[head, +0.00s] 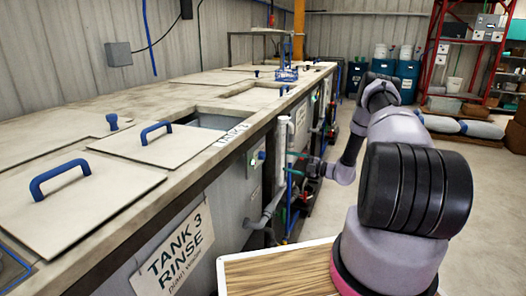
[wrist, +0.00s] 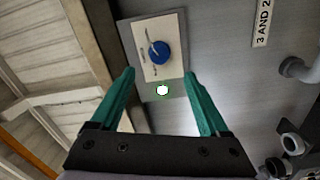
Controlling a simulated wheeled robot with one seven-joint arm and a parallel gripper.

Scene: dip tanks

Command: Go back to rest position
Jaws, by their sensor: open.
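My gripper (wrist: 160,74) is open and empty in the wrist view, with its two teal fingers spread apart. Beyond the fingers is a pale control plate with a blue knob (wrist: 160,53) that carries a light pointer mark. Just below the knob is a bright white lamp with a green glow (wrist: 162,91). In this view the knob and lamp appear between the fingers, with no visible contact. In the head view my arm reaches forward along the tank line, and the gripper is small beside the tank's side wall.
A long tank bench (head: 190,92) runs along the left, with lids (head: 140,148) bearing blue handles and a "TANK 3 RINSE" sign (head: 174,250). Pipes and valves (head: 268,208) stick out from its side. A wooden-topped surface (head: 275,275) is in front. Open floor lies right.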

